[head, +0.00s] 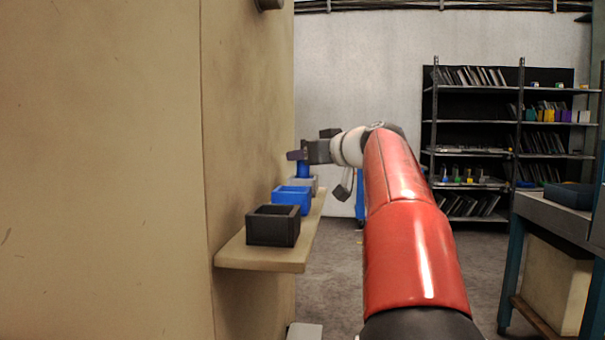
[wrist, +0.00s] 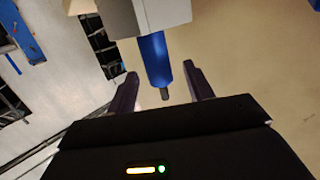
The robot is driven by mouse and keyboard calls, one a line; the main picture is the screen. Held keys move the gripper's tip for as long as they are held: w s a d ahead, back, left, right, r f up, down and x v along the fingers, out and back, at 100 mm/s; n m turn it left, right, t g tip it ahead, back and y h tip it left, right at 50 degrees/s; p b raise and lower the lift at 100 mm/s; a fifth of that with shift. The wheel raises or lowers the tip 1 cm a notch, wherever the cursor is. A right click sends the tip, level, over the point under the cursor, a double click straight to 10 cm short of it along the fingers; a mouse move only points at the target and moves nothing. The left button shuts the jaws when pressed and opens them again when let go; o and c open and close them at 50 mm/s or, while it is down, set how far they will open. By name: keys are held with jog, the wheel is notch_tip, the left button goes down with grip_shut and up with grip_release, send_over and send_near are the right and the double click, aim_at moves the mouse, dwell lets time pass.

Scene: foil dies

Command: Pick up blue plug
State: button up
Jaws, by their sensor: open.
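The blue plug (wrist: 154,58) is a blue cylinder with a small dark tip. In the wrist view it lies between the two dark fingers of my gripper (wrist: 160,71), with a gap on each side. In the head view the plug (head: 303,169) stands upright at the grey bin (head: 313,183), and my gripper (head: 297,155) is at its upper end. The gripper is open and holds nothing. The grey bin (wrist: 165,13) also shows at the top of the wrist view. The plug's lower end is hidden by the bins in the head view.
A blue bin (head: 291,200) and a black bin (head: 272,228) stand nearer on the narrow wooden shelf (head: 262,259). A tan wall panel (head: 240,130) borders the shelf on the left. Racks (head: 510,140) and a workbench (head: 565,225) stand at the right.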

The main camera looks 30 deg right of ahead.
jog(key=shift+x, duration=1)
grip_shut()
